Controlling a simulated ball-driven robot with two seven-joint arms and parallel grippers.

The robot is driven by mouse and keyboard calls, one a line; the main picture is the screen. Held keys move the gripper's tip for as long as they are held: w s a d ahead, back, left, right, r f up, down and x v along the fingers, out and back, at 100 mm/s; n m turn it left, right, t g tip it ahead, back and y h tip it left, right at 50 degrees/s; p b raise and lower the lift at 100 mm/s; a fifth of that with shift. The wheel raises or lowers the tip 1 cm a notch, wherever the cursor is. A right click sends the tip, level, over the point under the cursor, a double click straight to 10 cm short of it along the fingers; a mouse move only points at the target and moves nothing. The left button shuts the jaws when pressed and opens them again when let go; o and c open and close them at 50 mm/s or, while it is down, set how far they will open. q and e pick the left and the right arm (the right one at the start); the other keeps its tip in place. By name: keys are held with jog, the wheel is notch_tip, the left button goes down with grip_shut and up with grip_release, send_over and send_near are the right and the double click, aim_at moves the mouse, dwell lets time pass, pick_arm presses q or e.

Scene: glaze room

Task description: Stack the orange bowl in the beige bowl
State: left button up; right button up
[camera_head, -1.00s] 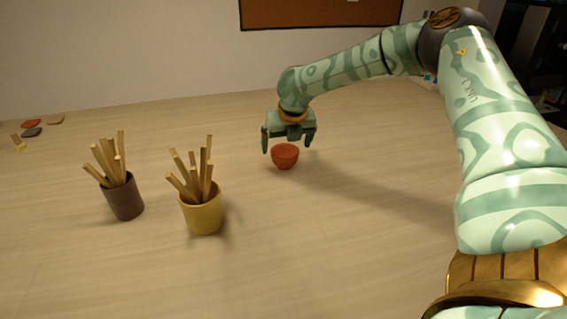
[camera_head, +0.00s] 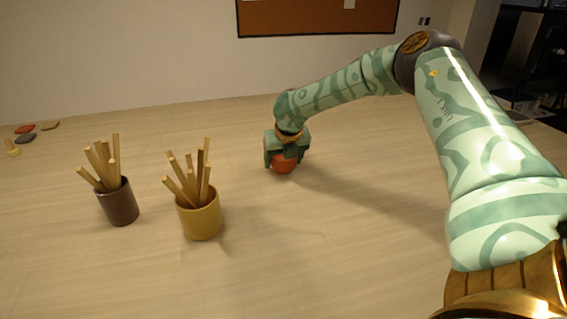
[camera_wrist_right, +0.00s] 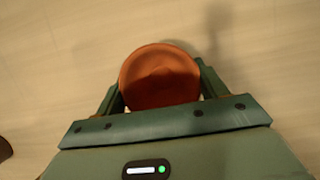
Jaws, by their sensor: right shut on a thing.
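The orange bowl (camera_head: 284,167) is at the middle of the table in the head view. My right gripper (camera_head: 285,160) is over it from above, shut on the bowl. In the right wrist view the orange bowl (camera_wrist_right: 159,76) shows its open inside, with the fingers of my right gripper (camera_wrist_right: 157,95) at its left and right sides. I cannot tell whether the bowl still touches the table. The beige bowl is not seen in any view. My left gripper is not in view.
A dark brown cup (camera_head: 120,207) and a mustard-yellow cup (camera_head: 201,219), both holding several wooden sticks, stand left of the bowl. Small coloured pieces (camera_head: 26,139) lie at the far left. The front of the table is clear.

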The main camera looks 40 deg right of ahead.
pick_arm(q)
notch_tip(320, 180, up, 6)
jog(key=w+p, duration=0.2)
jog(key=p, duration=0.4)
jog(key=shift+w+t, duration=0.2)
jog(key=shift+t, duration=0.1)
pick_arm(e)
notch_tip(320, 180, up, 28)
